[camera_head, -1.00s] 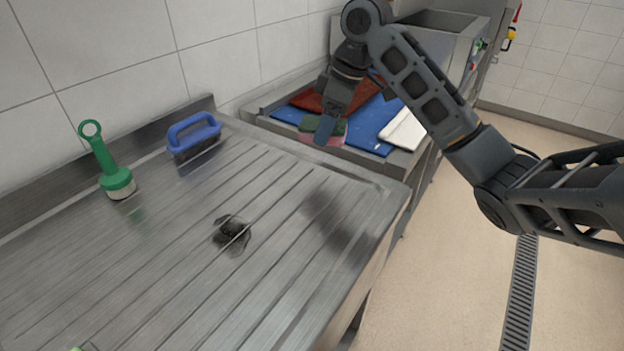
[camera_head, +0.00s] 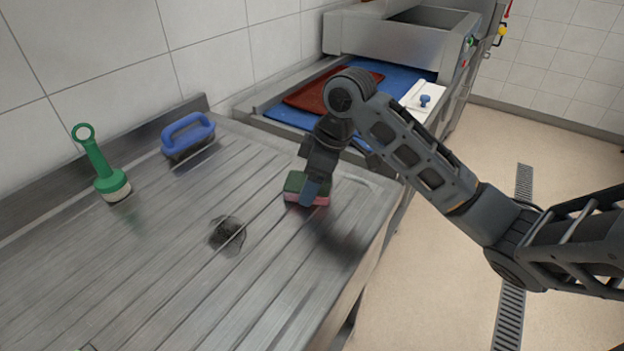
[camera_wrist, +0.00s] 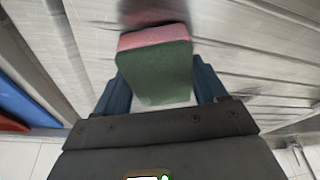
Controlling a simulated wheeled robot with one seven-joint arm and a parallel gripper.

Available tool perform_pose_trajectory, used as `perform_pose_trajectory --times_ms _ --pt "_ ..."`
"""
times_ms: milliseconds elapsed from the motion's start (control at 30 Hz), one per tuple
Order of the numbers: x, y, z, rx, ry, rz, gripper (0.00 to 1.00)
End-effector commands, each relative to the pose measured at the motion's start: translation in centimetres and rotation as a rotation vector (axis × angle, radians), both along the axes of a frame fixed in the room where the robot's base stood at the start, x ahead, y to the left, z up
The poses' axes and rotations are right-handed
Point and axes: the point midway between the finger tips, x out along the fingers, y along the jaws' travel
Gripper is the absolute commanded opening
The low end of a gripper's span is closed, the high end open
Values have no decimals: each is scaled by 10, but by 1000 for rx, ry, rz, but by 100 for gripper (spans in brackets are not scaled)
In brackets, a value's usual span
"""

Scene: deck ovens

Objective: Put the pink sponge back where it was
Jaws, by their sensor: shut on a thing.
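The pink sponge (camera_head: 305,199) has a pink layer and a dark green layer. My gripper (camera_head: 308,190) is shut on it, over the right part of the ribbed steel drainboard (camera_head: 170,270). In the wrist view the sponge (camera_wrist: 155,65) sits between the two blue fingers of my gripper (camera_wrist: 160,85), green face toward the camera and pink edge at the far end. A shadow lies on the board below it. I cannot tell whether the sponge touches the board.
A dark wire scourer (camera_head: 227,234) lies left of the sponge. Behind is a steel surface with a blue sheet (camera_head: 290,116), a red-brown tray (camera_head: 335,88) and a white board (camera_head: 424,98).

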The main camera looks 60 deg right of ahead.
Motion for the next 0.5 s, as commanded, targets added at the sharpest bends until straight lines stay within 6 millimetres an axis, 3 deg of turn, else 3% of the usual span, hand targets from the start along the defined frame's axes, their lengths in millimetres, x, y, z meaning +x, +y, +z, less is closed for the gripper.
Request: perform_pose_trajectory --times_ms 233,267,500 --pt "0 0 -3 0 0 0 47" --pt "0 0 -2 0 1 0 74" --pt "0 0 -1 0 1 0 97"
